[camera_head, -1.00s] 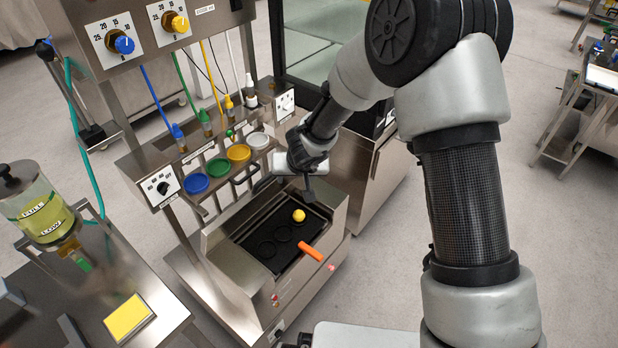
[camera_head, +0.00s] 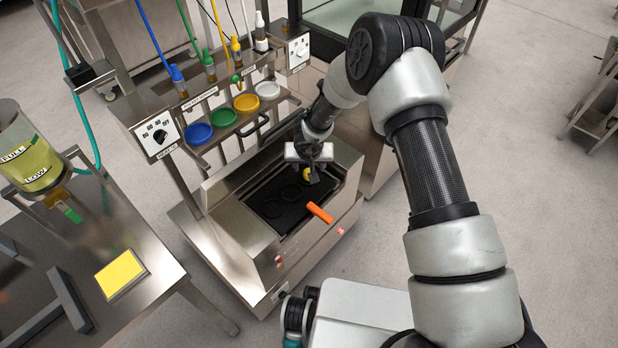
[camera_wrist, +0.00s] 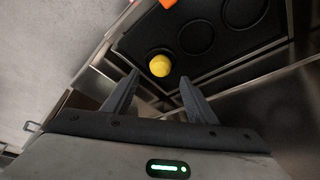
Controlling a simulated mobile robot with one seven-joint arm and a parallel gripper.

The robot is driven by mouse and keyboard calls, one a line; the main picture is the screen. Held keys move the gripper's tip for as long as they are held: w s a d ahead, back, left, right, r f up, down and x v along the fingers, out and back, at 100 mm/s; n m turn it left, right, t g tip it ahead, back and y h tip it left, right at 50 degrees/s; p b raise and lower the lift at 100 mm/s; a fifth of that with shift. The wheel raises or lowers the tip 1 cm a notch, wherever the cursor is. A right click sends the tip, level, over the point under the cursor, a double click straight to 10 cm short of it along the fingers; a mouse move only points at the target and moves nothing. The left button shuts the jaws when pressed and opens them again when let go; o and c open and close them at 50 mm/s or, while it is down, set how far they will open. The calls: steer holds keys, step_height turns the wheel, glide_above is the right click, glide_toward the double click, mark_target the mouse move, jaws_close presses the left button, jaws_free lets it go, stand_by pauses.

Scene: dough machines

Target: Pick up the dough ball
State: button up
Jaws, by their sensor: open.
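The yellow dough ball (camera_wrist: 160,65) sits on a black tray (camera_wrist: 233,57) with round recesses, at the tray's end near my gripper. In the wrist view my gripper (camera_wrist: 158,80) has its two dark fingers apart with nothing between them. The ball shows just beyond the fingertips, roughly centred on the gap. In the head view my gripper (camera_head: 312,176) hangs over the tray's far right part and partly hides the dough ball (camera_head: 307,174). I cannot tell the exact height of the fingertips above the tray.
An orange handle (camera_head: 319,212) sticks up at the tray's front edge. The steel machine's walls (camera_head: 232,240) surround the tray. A steel table with a yellow pad (camera_head: 121,275) is at left.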

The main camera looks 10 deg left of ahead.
mark_target(309, 171)
steer(key=shift+b+x, duration=1.15)
steer(key=shift+x, duration=1.6)
steer(key=shift+w, duration=0.1)
steer(key=shift+r, duration=0.1)
steer(key=shift+c, duration=0.4)
steer(key=c, duration=1.1)
